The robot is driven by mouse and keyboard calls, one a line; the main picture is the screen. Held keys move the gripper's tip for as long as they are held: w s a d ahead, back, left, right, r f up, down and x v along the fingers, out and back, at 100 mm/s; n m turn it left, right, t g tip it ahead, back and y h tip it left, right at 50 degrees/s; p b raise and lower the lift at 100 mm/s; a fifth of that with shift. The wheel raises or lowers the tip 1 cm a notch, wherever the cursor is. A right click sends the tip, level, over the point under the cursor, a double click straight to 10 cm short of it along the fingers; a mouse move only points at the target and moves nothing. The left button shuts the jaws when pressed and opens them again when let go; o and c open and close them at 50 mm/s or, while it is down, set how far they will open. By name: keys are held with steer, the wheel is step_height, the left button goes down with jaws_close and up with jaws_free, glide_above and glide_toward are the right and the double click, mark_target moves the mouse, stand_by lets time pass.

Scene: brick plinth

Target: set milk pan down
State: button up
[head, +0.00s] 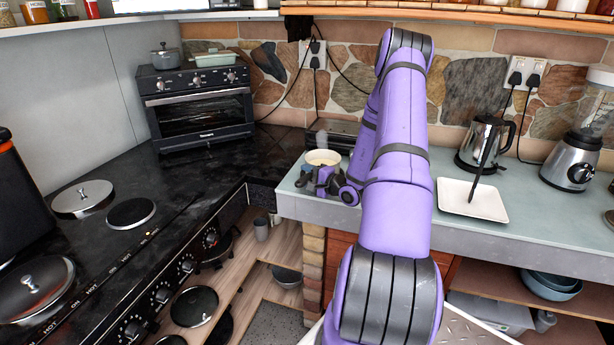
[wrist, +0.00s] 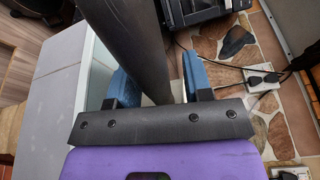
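The milk pan (head: 323,157) shows in the head view as a small round vessel with a cream inside, at the left end of the pale counter (head: 385,202). It looks upright; my gripper hides its near side and base, so contact with the counter is not clear. My gripper (head: 320,180) is low at its near side. In the wrist view, a dark grey bar (wrist: 140,50), probably the pan's handle, runs between the blue fingers of my gripper (wrist: 156,75). The fingers are apart, with a gap visible between the bar and the right finger.
A white square plate (head: 473,199) with a dark utensil, a kettle (head: 486,145) and a blender (head: 575,150) stand to the right. A black stove (head: 90,250) with lidded pots is at left, and a toaster oven (head: 200,110) stands behind. Bare counter lies between arm and plate.

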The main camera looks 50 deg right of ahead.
steer(key=shift+r, duration=0.15)
steer(key=s+d, duration=0.1)
steer(key=s, duration=1.1)
steer(key=w+a+r+n+g+y, duration=0.2)
steer(key=a+r+n+g+y, duration=0.35)
steer(key=a+r, duration=0.6)
steer(key=w+a+r+n+g+y, duration=0.2)
steer(key=a+r+n+g+y, duration=0.35)
steer(key=a, duration=0.85)
steer(key=s+a+r+n+g+h, duration=0.5)
steer(key=s+a+r+h, duration=0.1)
steer(key=s+a+r, duration=0.4)
steer(key=s+a+r+n+t+h, duration=0.2)
steer(key=s+r+n+t+h, duration=0.1)
steer(key=s+r+h, duration=0.3)
steer(key=shift+s+a+r+t+h, duration=0.35)
steer(key=shift+s+r+t, duration=0.1)
steer(key=shift+s, duration=0.7)
